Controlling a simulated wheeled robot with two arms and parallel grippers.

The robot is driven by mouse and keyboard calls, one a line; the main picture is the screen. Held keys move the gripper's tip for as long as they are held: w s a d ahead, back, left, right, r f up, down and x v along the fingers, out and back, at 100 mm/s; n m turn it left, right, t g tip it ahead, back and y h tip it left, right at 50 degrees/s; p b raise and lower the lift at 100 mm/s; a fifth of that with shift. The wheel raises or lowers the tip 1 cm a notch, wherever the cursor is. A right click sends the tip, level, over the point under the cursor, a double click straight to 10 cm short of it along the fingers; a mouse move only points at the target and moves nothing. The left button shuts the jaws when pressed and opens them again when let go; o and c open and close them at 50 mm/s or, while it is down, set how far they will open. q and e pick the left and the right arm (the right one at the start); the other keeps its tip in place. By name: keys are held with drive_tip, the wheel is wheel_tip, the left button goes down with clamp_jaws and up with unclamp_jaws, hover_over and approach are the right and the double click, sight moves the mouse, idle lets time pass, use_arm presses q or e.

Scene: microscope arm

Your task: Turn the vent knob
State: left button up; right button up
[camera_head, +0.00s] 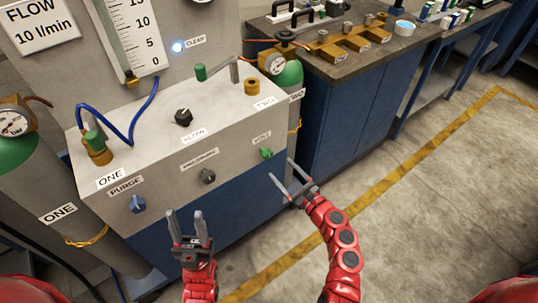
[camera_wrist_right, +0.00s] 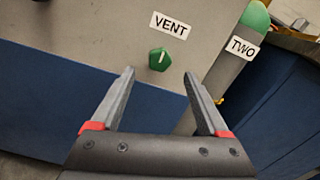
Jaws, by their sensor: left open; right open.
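The vent knob (camera_head: 266,153) is a small green knob on the right end of the grey panel front, under a VENT label. In the right wrist view the vent knob (camera_wrist_right: 158,59) shows as a green faceted knob with a white mark, beyond the fingertips. My right gripper (camera_head: 282,172) is open and empty, just below and right of the knob, apart from it. Its fingers also show in the right wrist view (camera_wrist_right: 160,80). My left gripper (camera_head: 185,218) is open and empty, in front of the cabinet's lower left part, away from the vent knob.
A blue purge knob (camera_head: 137,203) and a dark knob (camera_head: 208,176) share the panel front. A black knob (camera_head: 183,117) is on the top. Gas cylinders stand at both ends. A bench (camera_head: 350,65) with fittings stands behind right. The floor at right is clear.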

sight(269, 156)
drive_tip(key=b+x, duration=0.1)
drive_tip(key=x, duration=0.7)
drive_tip(key=shift+w+a+f, duration=0.1)
drive_tip(key=shift+w+a, duration=0.1)
drive_tip(key=shift+w, duration=0.1)
clamp_jaws()
